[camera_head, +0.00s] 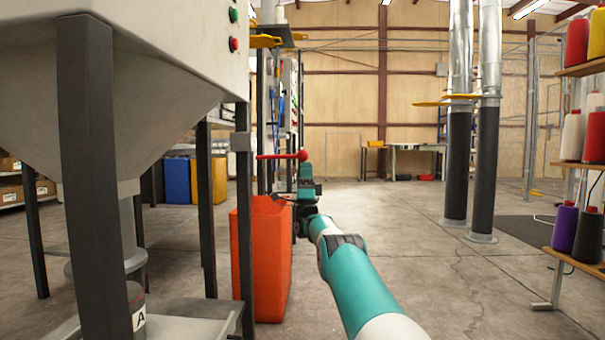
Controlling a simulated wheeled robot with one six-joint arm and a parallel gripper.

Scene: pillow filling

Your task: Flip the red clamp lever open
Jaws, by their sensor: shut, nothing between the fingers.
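The red clamp lever (280,157) is a thin, near-level red bar with a round red knob at its right end. It sits just right of the dark frame post (243,185) of the hopper machine; its pivot is not clear to see. My teal and white arm reaches in from the lower right. My gripper (278,198) is small and dark at the arm's far end, below the lever and apart from it in the picture. It is shut and empty. The gap in depth between gripper and lever cannot be told.
A tall orange bin (262,262) stands right below my gripper. The pale hopper (110,100) and its dark legs fill the left. A rack of thread cones (564,222) stands at the right. Two dark-based pipes (470,165) rise behind. Open concrete floor lies between.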

